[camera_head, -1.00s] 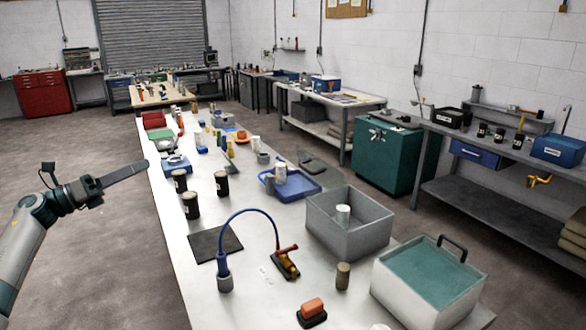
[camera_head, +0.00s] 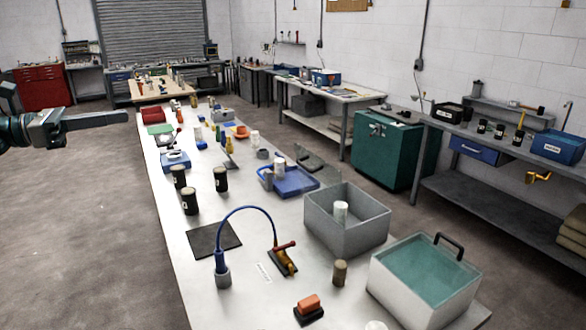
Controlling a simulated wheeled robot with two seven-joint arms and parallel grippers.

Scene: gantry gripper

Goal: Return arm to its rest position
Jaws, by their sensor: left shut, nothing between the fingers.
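My left gripper (camera_head: 124,117) shows at the left edge of the head view. Its dark fingers are shut with nothing between them and point right, near the left edge of the long table (camera_head: 190,278). It looks clear of the things on the table. Part of my left arm shows behind it, cut off by the picture's edge. My right arm and gripper are out of view.
Several dark canisters (camera_head: 190,201) stand near the table's left side. A blue curved hose (camera_head: 245,208), a grey bin (camera_head: 347,232) and a white box with teal contents (camera_head: 423,280) are nearer. Open floor (camera_head: 70,230) lies left of the table.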

